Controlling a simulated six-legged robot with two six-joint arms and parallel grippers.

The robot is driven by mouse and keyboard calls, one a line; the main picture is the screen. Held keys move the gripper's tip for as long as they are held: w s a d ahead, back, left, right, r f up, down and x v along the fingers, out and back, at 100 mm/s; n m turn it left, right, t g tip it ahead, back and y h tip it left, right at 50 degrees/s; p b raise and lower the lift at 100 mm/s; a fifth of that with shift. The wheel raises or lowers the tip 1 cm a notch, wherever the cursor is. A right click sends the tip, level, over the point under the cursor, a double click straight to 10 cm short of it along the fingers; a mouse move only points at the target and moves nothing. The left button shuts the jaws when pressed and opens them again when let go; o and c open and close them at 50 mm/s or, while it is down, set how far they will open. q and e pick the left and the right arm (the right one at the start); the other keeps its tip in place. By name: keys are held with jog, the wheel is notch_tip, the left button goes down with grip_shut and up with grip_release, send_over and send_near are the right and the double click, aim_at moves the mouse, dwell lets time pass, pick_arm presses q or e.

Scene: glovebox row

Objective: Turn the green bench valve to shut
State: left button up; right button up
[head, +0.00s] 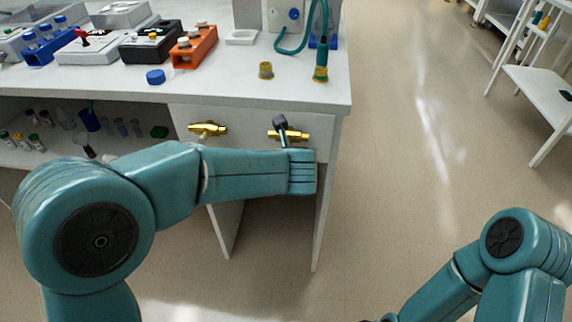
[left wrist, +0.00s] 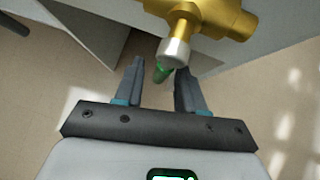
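The valve at my left gripper is a brass body (head: 300,135) on the bench's front panel, near its right end. In the left wrist view the brass body (left wrist: 205,14) has a pale metal stem (left wrist: 176,50) and a green handle (left wrist: 162,72). In the head view my gripper (head: 282,130) hides the handle. My right forearm shows at the lower right; its gripper is out of view.
A second brass valve (head: 207,129) sits to the left on the same panel. The white bench top (head: 215,88) holds an orange rack (head: 195,47), a blue cap (head: 155,76) and a teal hose (head: 321,50). Open floor lies right of the bench; a white shelf stands far right.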

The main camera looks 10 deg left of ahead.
pick_arm(q)
jog(key=p+v, duration=0.3)
jog(key=v, duration=1.1)
jog(key=shift+s+r+p, duration=0.25)
jog(key=shift+p, duration=0.05)
jog(key=shift+d, duration=0.1)
